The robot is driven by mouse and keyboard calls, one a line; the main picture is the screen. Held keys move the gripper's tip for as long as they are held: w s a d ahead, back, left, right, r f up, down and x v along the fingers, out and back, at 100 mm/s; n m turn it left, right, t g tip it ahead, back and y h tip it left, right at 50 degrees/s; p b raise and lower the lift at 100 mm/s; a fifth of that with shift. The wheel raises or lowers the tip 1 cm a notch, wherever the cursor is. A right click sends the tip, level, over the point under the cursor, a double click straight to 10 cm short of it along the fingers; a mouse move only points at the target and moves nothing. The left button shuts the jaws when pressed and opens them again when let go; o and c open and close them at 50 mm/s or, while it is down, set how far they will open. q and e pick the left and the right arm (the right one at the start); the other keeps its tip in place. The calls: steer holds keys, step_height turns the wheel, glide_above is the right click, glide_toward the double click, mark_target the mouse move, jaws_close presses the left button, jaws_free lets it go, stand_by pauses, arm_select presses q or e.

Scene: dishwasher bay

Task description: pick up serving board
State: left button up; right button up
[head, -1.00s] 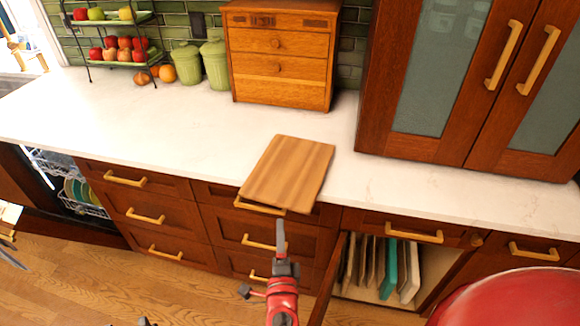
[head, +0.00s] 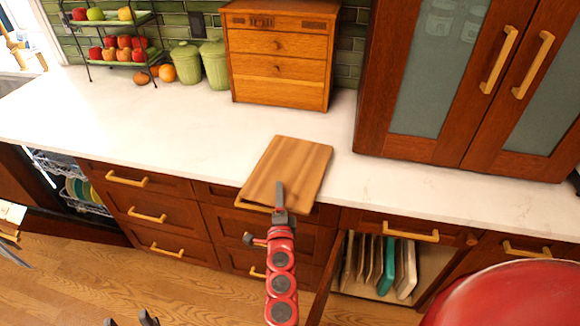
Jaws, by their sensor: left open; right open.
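The wooden serving board (head: 293,164) lies flat on the white countertop, with its near end hanging over the front edge. My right gripper (head: 279,198) reaches up from the bottom middle. One dark finger lies over the board's near edge in the picture; the other finger is not clearly seen, and I cannot tell whether anything touches the board. The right gripper is open. My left gripper (head: 131,321) shows only as two dark, parted fingertips at the bottom edge, well away from the board; it is open.
A wooden drawer box (head: 279,62) and green canisters (head: 215,65) stand behind on the countertop (head: 140,115). An open cabinet (head: 378,270) holding upright boards is below right. An open dishwasher (head: 70,190) is at left. The counter left of the board is clear.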

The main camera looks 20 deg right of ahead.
steer(key=shift+w+d+f, duration=0.15)
steer(key=shift+w+d, duration=0.05)
steer(key=shift+w, duration=0.45)
jaws_close()
stand_by(0.9)
